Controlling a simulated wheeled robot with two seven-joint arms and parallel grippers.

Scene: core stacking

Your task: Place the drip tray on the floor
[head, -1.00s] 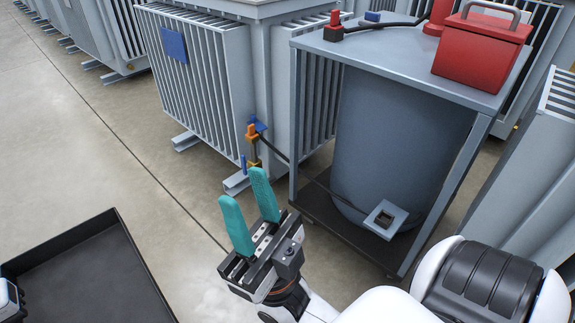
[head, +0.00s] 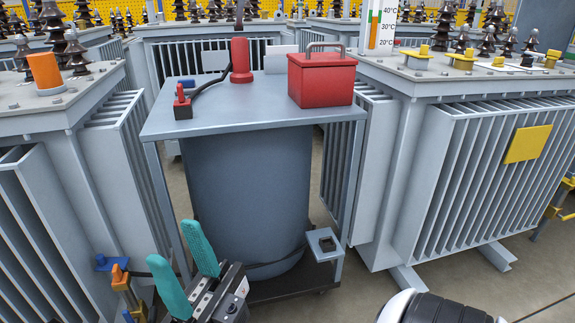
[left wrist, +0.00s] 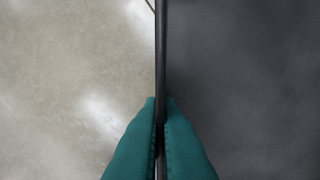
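The drip tray is black and shows only in the left wrist view, where its dark inside (left wrist: 245,80) fills the right half and its thin rim runs down the middle. My left gripper (left wrist: 160,108) has its teal fingers closed on both sides of that rim. Bare floor fills the left half, and I cannot tell the tray's height above it. The tray and left gripper are outside the head view. My right gripper (head: 176,243) is empty with its teal fingers apart, in front of the steel cart at the lower left.
The cart (head: 245,112) carries a red box (head: 321,78), a red cylinder (head: 240,60) and a blue-grey drum (head: 247,190) underneath. A drain valve (head: 121,278) is beside my right gripper. Finned transformers (head: 485,170) stand around. Some floor (head: 540,275) is clear at the lower right.

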